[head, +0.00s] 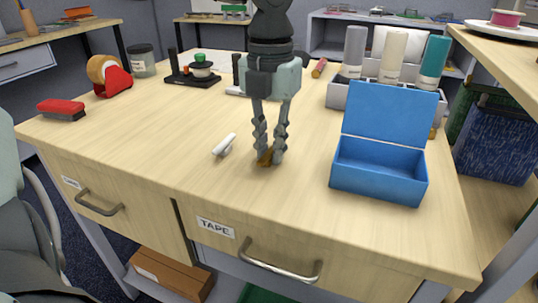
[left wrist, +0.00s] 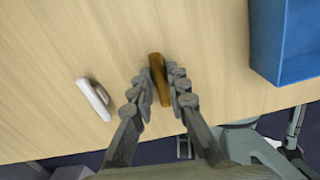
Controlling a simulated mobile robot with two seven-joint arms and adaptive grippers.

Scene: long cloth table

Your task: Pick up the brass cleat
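The brass cleat (head: 265,158) is a small brown-gold piece near the front middle of the wooden table. In the left wrist view the brass cleat (left wrist: 158,78) lies lengthwise between the two fingers and fills the narrow gap. My left gripper (head: 270,158) points straight down, its fingertips about at table height on both sides of the cleat. In the left wrist view my left gripper (left wrist: 159,88) appears shut on it, with the cleat's far end poking past the fingertips. The fingers hide part of the cleat. My right gripper is not in view.
A white cleat-like piece (head: 224,145) lies just left of the gripper. An open blue box (head: 378,178) stands to the right. A bottle rack (head: 345,94) stands behind it. A tape dispenser (head: 112,80) and red brush (head: 61,109) are at left. The table's front edge is close.

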